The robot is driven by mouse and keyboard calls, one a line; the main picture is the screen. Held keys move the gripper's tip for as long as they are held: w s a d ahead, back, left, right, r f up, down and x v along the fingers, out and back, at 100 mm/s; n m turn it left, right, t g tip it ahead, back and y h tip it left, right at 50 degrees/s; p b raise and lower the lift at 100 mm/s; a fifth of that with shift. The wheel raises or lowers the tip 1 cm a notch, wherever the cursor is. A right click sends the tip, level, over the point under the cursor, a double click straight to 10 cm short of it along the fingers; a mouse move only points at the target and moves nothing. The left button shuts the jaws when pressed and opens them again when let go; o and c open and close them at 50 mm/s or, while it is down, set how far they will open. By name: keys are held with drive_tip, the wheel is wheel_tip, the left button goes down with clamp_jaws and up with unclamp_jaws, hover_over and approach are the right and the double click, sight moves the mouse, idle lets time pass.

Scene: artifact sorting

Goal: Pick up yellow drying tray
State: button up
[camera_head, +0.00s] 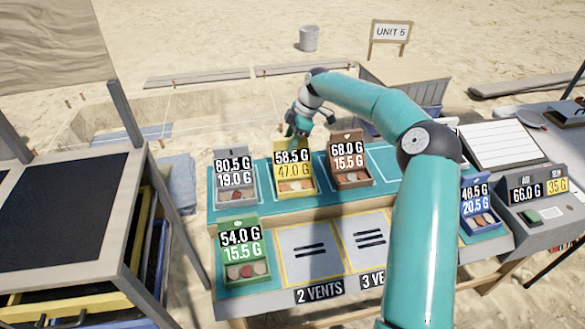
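The yellow drying tray (297,194) stands in the back row of the teal-topped bench, between a grey tray and a brown tray. Its upright back carries labels reading 58.5 G and 47.0 G, and small round pieces lie in its base. My gripper (299,132) is at the top of the yellow tray's upright back, reaching down from above. Its fingertips are small and partly hidden by the label, so I cannot tell whether they touch the tray or how far apart they are.
The grey tray (237,202) and brown tray (350,184) stand close on either side. A green tray (246,278) is front left; a blue tray (482,226) is right of my arm. Marked pads (309,248) lie in front, one labelled 2 VENTS. A scale (545,232) is far right.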

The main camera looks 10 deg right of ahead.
drive_tip(key=shift+f, duration=0.2)
idle(0.3)
clamp_jaws()
